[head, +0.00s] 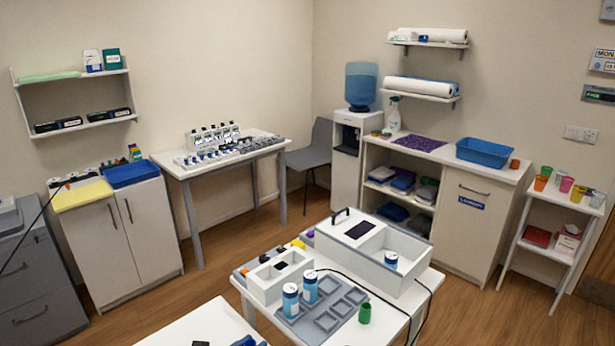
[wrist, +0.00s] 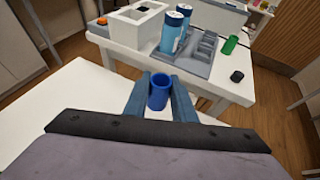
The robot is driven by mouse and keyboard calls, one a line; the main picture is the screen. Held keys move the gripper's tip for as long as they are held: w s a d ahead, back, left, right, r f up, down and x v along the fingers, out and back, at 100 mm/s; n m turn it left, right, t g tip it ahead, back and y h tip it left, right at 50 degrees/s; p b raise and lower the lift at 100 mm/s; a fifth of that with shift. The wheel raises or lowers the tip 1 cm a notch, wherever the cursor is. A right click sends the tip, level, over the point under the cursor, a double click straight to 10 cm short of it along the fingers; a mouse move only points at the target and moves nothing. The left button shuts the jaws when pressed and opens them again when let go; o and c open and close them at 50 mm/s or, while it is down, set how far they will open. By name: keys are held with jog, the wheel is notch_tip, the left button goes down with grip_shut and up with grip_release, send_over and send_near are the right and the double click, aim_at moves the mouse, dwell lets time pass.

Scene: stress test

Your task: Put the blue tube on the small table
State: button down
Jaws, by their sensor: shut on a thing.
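The blue tube (wrist: 160,95) is upright between the two fingers of my gripper (wrist: 161,84) in the wrist view, and the gripper is shut on it. Below and behind it is a plain white table top (wrist: 70,100), which also shows at the bottom edge of the head view (head: 190,328). A gap between tube and table top cannot be judged. A blue piece (head: 245,341) shows at the bottom edge of the head view, too cut off to identify. Which table is the small one is not clear.
The near table's visible left part is bare.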

jog(key=s+d+r+m+g+h+p, duration=0.1)
jog(key=s+d+r+m+h+p, duration=0.15)
jog(key=d+p, duration=0.45)
jog(key=s+d+r+m+g+h+p, duration=0.1)
jog(key=s+d+r+g+p, duration=0.2)
jog(key=d, duration=0.9)
jog(key=s+d+r+m+h+p, duration=0.2)
jog(key=d+r+p, duration=0.2)
jog(key=d, duration=0.5)
notch_tip(320, 180, down, 5)
jog(key=b, duration=0.5)
jog(key=shift+s+f, duration=0.15)
jog(key=shift+f, duration=0.05)
